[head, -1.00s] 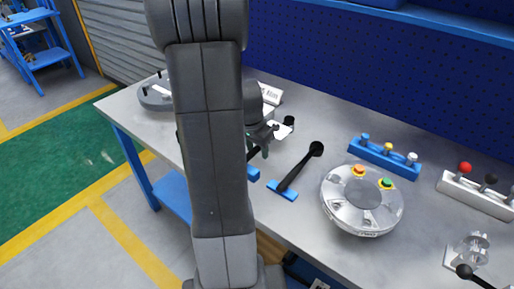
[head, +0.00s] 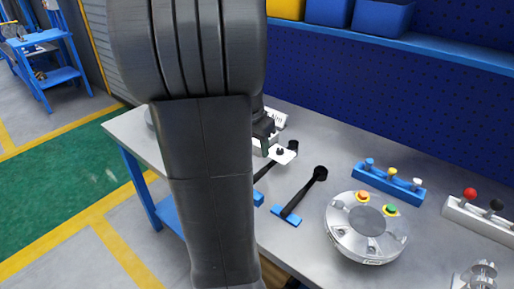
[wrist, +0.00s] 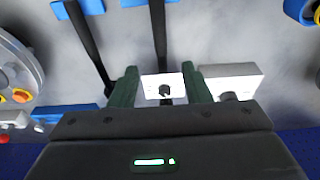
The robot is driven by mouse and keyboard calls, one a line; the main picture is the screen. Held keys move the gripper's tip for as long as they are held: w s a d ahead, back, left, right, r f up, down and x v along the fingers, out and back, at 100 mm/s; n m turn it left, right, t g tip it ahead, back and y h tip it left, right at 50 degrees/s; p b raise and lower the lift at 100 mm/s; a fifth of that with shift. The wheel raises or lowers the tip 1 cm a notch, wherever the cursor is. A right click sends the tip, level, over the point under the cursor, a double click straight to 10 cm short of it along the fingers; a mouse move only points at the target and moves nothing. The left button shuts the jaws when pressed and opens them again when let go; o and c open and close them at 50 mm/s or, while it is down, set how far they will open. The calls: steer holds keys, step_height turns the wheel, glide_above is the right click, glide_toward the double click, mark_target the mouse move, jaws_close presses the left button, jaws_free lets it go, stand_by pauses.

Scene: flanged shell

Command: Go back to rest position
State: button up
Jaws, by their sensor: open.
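My gripper (wrist: 162,88) is open in the wrist view, its two dark green fingers apart. A small white plate with a black knob (wrist: 152,80) shows between the fingers; whether it touches them I cannot tell. In the head view the gripper (head: 268,146) is partly hidden behind my large dark arm, over the back left of the grey workbench (head: 320,135). The white plate also shows there (head: 288,157), close by the fingertips.
A black lever on a blue base (head: 287,216) stands right of my arm. A round silver housing with coloured buttons (head: 368,228), a blue block with knobs (head: 388,183) and a white block with knobs (head: 480,218) are farther right. A blue shelf (head: 440,55) runs along the back.

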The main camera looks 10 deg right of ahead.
mark_target(262, 170)
steer(key=f, duration=0.4)
steer(key=w+d+f, duration=0.1)
steer(key=f, duration=0.3)
steer(key=f+b, duration=0.1)
steer(key=f, duration=0.3)
steer(key=shift+w+d+f, duration=0.2)
steer(key=shift+w+d, duration=0.1)
steer(key=shift+d, duration=0.1)
steer(key=shift+r, duration=1.7)
